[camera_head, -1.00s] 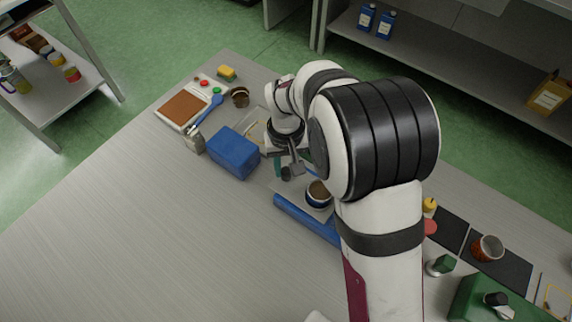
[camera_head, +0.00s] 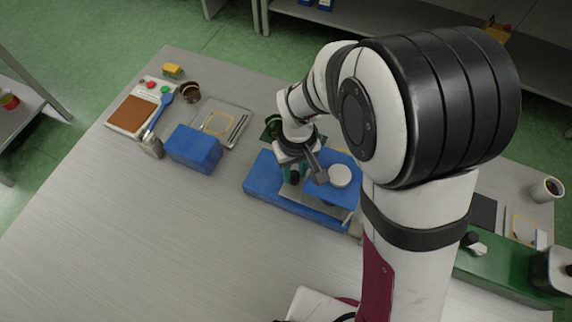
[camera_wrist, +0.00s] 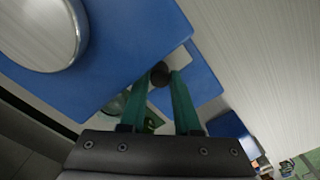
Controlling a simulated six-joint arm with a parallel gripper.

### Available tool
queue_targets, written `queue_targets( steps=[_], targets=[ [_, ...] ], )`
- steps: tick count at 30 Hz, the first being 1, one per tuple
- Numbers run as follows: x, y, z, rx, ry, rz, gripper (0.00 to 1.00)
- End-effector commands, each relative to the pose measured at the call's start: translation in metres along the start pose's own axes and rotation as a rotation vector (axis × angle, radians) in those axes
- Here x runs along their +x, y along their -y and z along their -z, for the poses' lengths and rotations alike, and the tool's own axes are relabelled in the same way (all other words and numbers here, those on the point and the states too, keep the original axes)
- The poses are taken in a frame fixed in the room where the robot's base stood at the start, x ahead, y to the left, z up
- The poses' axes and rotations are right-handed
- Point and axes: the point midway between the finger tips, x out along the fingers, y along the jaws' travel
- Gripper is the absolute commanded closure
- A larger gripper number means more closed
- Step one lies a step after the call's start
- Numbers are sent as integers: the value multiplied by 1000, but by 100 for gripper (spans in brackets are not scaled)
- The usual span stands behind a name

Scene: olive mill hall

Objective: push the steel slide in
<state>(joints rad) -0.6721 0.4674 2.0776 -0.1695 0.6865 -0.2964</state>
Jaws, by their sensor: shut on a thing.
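The blue device (camera_head: 262,190) lies on the bench, with a raised blue top plate (camera_head: 335,193) and a round pale metal disc (camera_head: 340,175) on it. A strip of steel (camera_head: 304,205), which looks like the slide, shows between the top plate and the base, partly hidden. My gripper (camera_head: 294,178) is at the device's left part. In the wrist view, the two green fingers are shut on a small dark knob (camera_wrist: 159,74) beside the blue body (camera_wrist: 115,85). The disc (camera_wrist: 45,32) fills the upper left corner there. How the knob joins the slide is hidden.
A blue box (camera_head: 193,150) stands to the left, with a tray (camera_head: 236,117) behind it. The front left of the bench (camera_head: 150,240) is bare.

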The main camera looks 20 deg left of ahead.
Motion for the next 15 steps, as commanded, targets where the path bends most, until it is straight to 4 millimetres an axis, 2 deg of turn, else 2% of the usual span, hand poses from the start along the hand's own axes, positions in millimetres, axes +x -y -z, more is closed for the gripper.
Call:
queue_targets(
  steps=[4,5,9,10,15],
  targets=[
    [0,-5,-2,-1,5,-7,100],
    [0,-5,-2,0,5,-7,68],
    [0,-4,-2,0,6,-6,42],
    [0,-4,-2,0,6,-6,39],
    [1,-3,-2,0,6,-5,39]
  ],
)
